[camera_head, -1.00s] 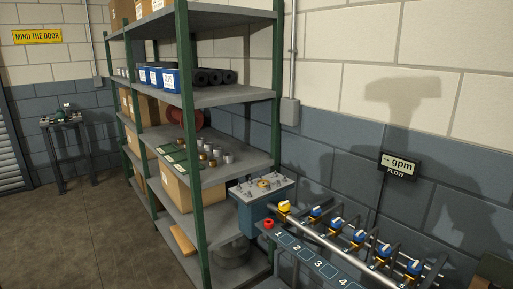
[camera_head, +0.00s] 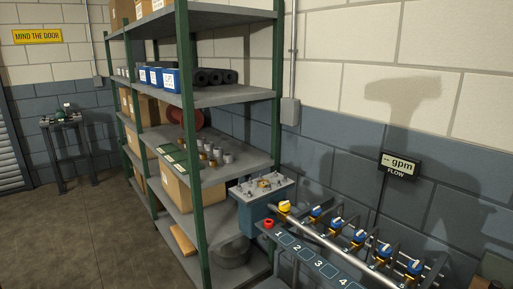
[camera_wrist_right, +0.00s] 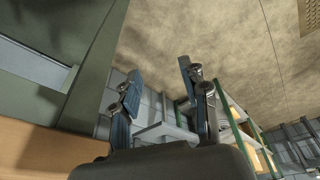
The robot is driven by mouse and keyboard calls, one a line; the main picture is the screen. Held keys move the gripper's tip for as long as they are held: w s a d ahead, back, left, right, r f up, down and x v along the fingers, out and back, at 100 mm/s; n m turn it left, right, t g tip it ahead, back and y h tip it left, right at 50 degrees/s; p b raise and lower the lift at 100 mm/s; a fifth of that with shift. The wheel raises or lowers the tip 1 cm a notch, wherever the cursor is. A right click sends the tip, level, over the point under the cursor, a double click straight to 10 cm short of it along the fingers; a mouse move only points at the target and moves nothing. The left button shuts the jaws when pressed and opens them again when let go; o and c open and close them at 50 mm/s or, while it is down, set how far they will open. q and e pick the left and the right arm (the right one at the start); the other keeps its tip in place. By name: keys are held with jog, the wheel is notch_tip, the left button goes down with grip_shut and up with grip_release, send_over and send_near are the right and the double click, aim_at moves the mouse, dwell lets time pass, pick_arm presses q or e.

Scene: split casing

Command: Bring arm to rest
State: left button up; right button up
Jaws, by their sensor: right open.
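My right gripper (camera_wrist_right: 160,92) shows in the right wrist view. Its two fingers stand apart with nothing between them. Neither gripper shows in the head view, and my left gripper is in no view.
A green-posted shelf rack (camera_head: 203,205) holds boxes, rolls and small parts. To its right stand a blue-grey box with a fitting on top (camera_head: 262,190) and a pipe with several valves (camera_head: 335,245). A flow display (camera_head: 399,165) is on the wall. Floor (camera_head: 110,235) at left is clear.

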notch_tip(320, 180, down, 13)
jog(key=s, duration=0.2)
jog(key=s+d+f+g, duration=0.1)
jog(key=s+d+f, duration=0.2)
jog(key=s+f, duration=1.4)
notch_tip(320, 180, down, 2)
jog(key=shift+g, duration=0.4)
